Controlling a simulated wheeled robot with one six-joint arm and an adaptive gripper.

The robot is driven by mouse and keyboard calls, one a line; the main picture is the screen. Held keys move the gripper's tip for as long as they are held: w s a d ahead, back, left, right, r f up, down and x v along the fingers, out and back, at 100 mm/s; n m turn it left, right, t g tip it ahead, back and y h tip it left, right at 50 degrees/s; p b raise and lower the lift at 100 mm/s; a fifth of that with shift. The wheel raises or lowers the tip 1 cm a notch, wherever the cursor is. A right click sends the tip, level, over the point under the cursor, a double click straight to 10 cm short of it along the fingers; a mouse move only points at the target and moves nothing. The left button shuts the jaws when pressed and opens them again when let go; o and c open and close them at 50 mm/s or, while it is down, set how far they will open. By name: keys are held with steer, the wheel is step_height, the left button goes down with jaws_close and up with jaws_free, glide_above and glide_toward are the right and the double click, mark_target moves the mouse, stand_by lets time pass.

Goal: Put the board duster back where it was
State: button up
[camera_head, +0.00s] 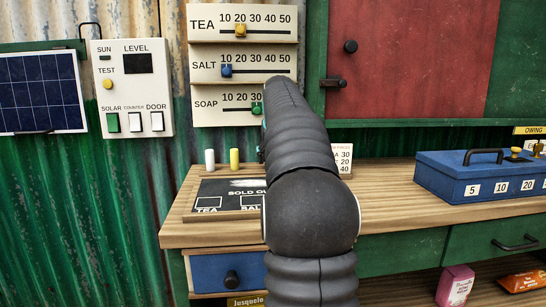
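I cannot make out the board duster in the head view; my own dark, ribbed arm covers the middle of the picture and may hide it. My gripper is hidden behind the arm, so neither its fingers nor anything in them shows. A dark slate board (228,190) lies on the wooden counter (190,232), left of my arm. It has a white smear, the words "SOLD OUT" and boxes marked "TEA" and a partly covered second one. A white chalk (210,159) and a yellow chalk (235,159) stand upright behind the board.
A blue cash box (437,188) stands on the counter at right. A price card (343,158) is partly behind my arm. Slider boards (205,72) and a switch panel (131,90) hang on the wall. The counter between arm and box looks clear.

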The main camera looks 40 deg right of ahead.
steer(key=shift+r, duration=0.15)
steer(key=p+v, duration=0.1)
steer(key=v, duration=1.1)
stand_by(1.3)
